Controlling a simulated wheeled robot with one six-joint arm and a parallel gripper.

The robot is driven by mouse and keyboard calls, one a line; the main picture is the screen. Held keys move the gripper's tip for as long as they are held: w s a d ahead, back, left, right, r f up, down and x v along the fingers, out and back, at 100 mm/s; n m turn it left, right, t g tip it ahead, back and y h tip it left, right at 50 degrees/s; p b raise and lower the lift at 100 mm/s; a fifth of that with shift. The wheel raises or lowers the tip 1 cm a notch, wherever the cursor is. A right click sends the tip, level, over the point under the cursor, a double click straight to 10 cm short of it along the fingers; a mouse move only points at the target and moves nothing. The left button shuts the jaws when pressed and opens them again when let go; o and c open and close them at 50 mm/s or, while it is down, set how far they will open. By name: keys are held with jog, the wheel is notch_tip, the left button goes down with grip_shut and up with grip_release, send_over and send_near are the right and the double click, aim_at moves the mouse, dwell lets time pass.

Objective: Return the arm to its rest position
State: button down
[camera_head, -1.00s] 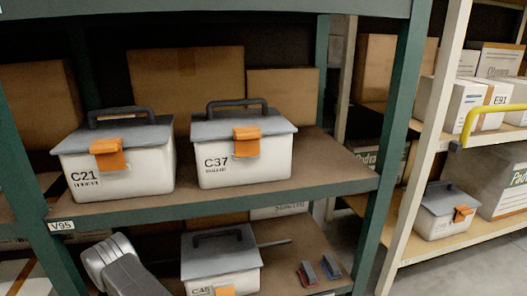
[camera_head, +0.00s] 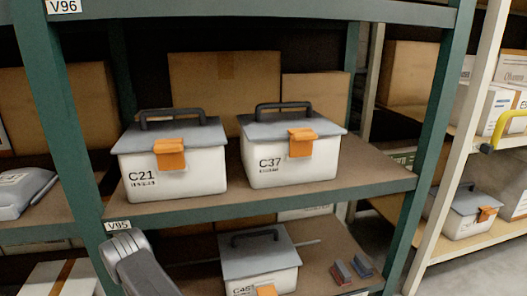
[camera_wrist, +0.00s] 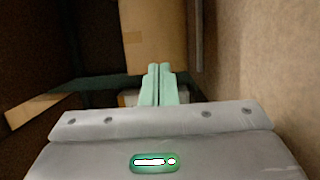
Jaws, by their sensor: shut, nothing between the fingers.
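My gripper (camera_wrist: 159,86) shows in the wrist view with its two pale green fingers pressed together and nothing between them. Beyond the fingers are a cardboard box (camera_wrist: 150,35) and a dark green rack bar. In the head view a grey link of my arm shows at the lower left, in front of the green rack post; my gripper is hidden there.
White cases C21 (camera_head: 170,178) and C37 (camera_head: 285,165) stand on the green rack's middle shelf (camera_head: 270,202). Case C45 (camera_head: 255,262) and two small red and blue items (camera_head: 352,270) are on the shelf below. Floor shows at the lower right.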

jog(key=s+p, duration=0.2)
jog(key=s, duration=0.5)
jog(key=shift+s+r, duration=0.1)
jog(key=shift+s, duration=0.05)
